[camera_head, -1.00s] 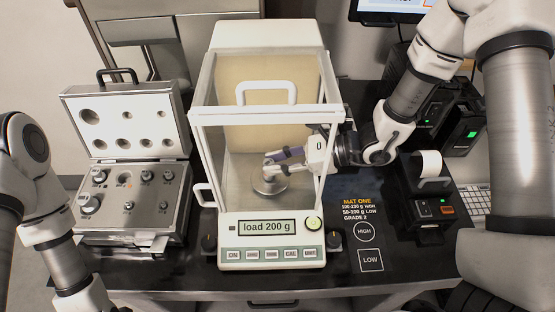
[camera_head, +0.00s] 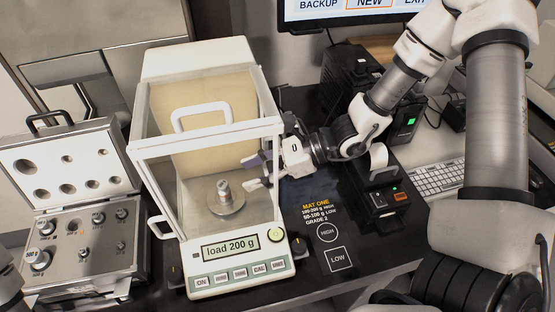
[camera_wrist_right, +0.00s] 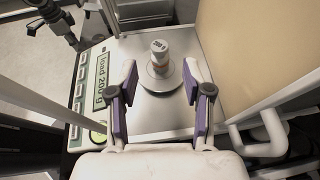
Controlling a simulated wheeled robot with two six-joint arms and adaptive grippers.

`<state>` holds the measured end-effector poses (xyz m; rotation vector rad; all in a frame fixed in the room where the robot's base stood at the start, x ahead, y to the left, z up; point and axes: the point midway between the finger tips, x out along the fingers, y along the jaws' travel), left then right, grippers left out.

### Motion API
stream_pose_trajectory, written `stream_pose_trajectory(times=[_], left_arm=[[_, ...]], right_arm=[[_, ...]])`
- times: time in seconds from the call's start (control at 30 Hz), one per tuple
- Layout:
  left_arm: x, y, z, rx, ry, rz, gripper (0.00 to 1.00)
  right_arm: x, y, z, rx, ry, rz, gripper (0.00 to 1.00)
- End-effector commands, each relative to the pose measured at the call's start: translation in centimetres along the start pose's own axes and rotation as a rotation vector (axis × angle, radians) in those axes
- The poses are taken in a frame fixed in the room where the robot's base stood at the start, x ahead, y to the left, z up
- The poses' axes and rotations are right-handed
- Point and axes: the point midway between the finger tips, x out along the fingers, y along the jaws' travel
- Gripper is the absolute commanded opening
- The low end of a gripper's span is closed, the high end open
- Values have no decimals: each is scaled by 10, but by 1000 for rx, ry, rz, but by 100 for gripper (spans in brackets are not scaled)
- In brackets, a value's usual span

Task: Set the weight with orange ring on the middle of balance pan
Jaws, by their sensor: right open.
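The weight (camera_head: 224,188), a small silvery cylinder with a knob, stands upright on the round balance pan (camera_head: 236,208), about at its middle. In the right wrist view the weight (camera_wrist_right: 160,52) shows a faint orange band low on its body and stands on the pan (camera_wrist_right: 146,82). My right gripper (camera_head: 256,172) is open and empty, reaching into the balance (camera_head: 215,255) through its right side, just right of the weight and apart from it. In the right wrist view its fingers (camera_wrist_right: 160,85) are spread with the weight beyond them. My left gripper is out of view.
The balance display reads "load 200 g". Its glass walls and white frame posts (camera_head: 275,165) stand close around my right gripper. An open weight case (camera_head: 110,262) with several weights stands at left. A small printer (camera_head: 383,190) and a keyboard (camera_head: 438,178) are at right.

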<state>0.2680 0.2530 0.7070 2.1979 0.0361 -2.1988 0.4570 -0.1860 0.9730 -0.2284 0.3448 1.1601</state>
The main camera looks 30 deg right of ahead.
Motion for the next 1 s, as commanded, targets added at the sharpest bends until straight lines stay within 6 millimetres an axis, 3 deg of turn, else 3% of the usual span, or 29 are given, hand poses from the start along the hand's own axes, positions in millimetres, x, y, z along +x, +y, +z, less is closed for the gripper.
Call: stream_pose_trajectory(times=[0.1, 0.33, 1.0], left_arm=[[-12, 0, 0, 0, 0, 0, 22], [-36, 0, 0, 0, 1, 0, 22], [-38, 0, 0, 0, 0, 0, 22]], right_arm=[[-24, -1, 6, 2, -8, -3, 50], [-58, 0, 6, 2, -5, 1, 50], [-64, 0, 0, -1, 1, 1, 50]])
